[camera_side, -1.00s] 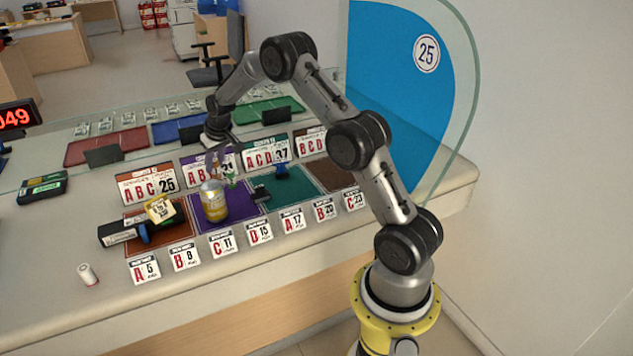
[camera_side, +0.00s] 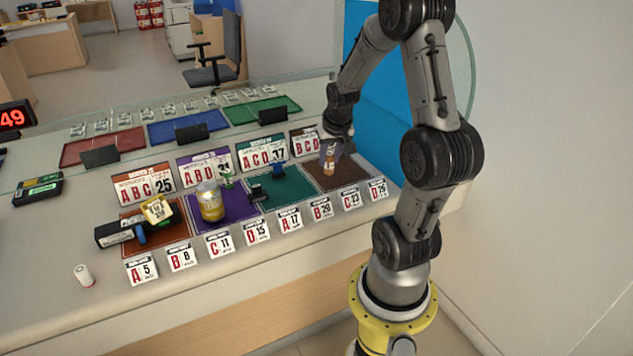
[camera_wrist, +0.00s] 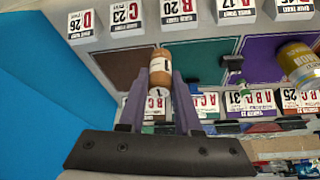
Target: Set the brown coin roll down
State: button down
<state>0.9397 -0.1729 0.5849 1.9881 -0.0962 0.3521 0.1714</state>
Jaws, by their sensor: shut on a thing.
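The brown coin roll (camera_side: 329,162) is between the fingers of my gripper (camera_side: 331,150), over the dark brown mat (camera_side: 356,176) at the right end of the row. In the side view the roll looks roughly upright, with its lower end close to the mat; I cannot tell whether it touches. In the wrist view the brown roll (camera_wrist: 160,68) shows a pale band and a light end marked 1. My gripper (camera_wrist: 160,84) is shut on it there, with a finger on each side. The brown mat (camera_wrist: 120,66) shows left of the roll.
A teal mat (camera_side: 290,187) with small dark and blue items lies to the left. A purple mat (camera_side: 238,210) holds a yellow can (camera_side: 210,203). Number cards line the front, including one marked 23 (camera_side: 349,198). Taller sign boards (camera_side: 261,152) stand behind the mats.

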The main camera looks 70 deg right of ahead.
jog(key=shift+s+d+r, duration=0.1)
jog(key=shift+d+r, duration=0.15)
jog(key=shift+d, duration=0.2)
jog(key=w+d+f, duration=0.2)
jog(key=d+f, duration=0.1)
jog(key=w+d+f, duration=0.3)
jog(key=d, duration=0.1)
jog(key=w+d+f, duration=0.2)
jog(key=d+f, duration=0.1)
jog(key=d, duration=0.1)
jog(key=shift+w+f, duration=0.15)
jog(key=shift+w+d+f, duration=0.1)
jog(key=shift+d+f, duration=0.05)
jog(key=shift+f, duration=1.6)
jog(key=shift+f, duration=0.1)
jog(key=c, duration=0.6)
grip_release()
jog(key=shift+f, duration=0.1)
